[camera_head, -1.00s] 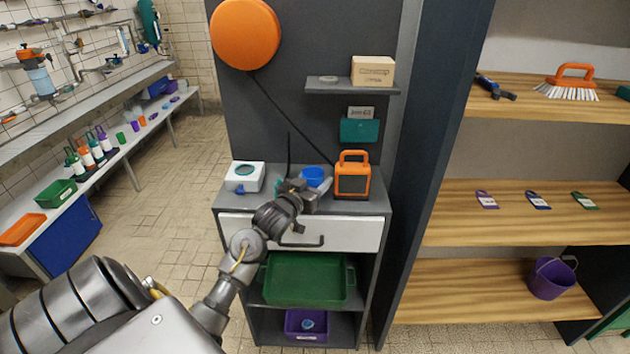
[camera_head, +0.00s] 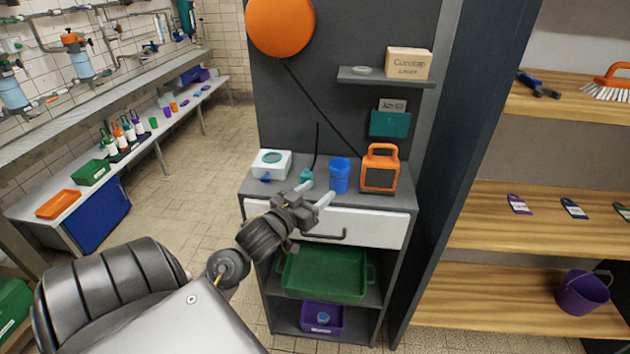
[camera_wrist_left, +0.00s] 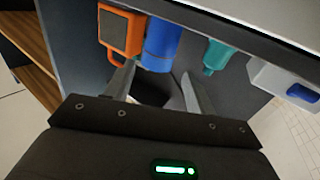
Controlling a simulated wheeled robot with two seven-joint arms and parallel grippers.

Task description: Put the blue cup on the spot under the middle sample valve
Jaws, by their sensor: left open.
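The blue cup (camera_head: 340,176) stands upright on the grey cabinet top, just left of the orange lamp-like box. It also shows in the left wrist view (camera_wrist_left: 161,45), beyond my fingertips. My left gripper (camera_head: 317,194) is open and empty, in front of the cup and apart from it. In the left wrist view its two fingers (camera_wrist_left: 155,82) are spread. My right gripper is not in view. Pipes with valves run along the tiled wall at the upper left; I cannot tell which one is the middle sample valve or see the spot under it.
The orange box (camera_head: 380,168) stands close to the cup's right. A small teal item (camera_head: 306,175) and a white device (camera_head: 271,165) are to its left. A long bench (camera_head: 150,150) holds bottles, cups and trays. Tiled floor (camera_head: 215,150) between bench and cabinet is clear.

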